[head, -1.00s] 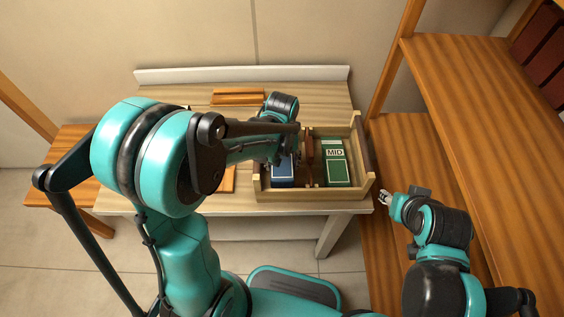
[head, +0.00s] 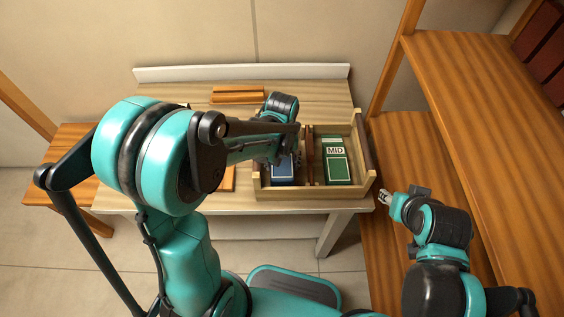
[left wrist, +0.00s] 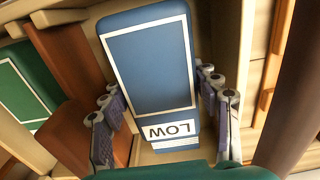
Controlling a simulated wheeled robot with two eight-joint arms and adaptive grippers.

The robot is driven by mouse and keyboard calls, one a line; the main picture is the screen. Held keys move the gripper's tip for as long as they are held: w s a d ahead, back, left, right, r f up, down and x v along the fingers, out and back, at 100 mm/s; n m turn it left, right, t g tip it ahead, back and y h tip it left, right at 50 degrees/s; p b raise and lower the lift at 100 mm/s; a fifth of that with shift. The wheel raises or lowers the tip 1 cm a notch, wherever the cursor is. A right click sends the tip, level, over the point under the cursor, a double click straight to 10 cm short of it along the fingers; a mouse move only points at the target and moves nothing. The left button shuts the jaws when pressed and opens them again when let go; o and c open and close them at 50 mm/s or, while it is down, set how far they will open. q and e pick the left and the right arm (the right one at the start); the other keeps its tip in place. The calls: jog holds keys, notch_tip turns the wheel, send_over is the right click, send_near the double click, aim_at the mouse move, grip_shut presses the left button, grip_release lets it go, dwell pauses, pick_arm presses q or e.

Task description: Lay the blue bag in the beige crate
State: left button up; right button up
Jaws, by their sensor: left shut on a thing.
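The blue bag (head: 283,172) lies in the left compartment of the beige crate (head: 318,193), as the head view shows. In the left wrist view the blue bag (left wrist: 150,65) shows its broad blue face and a white LOW label. My left gripper (left wrist: 163,88) has a finger along each side of the bag and is shut on it. In the head view my left gripper (head: 282,150) partly hides the bag's far end. Whether the bag rests on the crate floor is hidden. My right gripper (head: 384,197) is away to the right of the crate, too small to read.
A green bag (head: 337,166) marked MID lies in the crate's right compartment, beyond a brown divider (head: 308,150). The crate stands on a pale wooden table (head: 230,197). Orange-brown wooden pieces (head: 237,96) lie behind. Wooden shelving (head: 480,110) stands on the right.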

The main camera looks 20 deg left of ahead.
pick_arm(q)
jog(key=shift+f+b, duration=0.75)
jog(key=shift+f, duration=0.15)
jog(key=o, duration=1.5)
jog(key=shift+c, duration=0.2)
jog(key=shift+r, duration=0.15)
notch_tip(320, 180, up, 8)
jog(key=shift+f, duration=0.1)
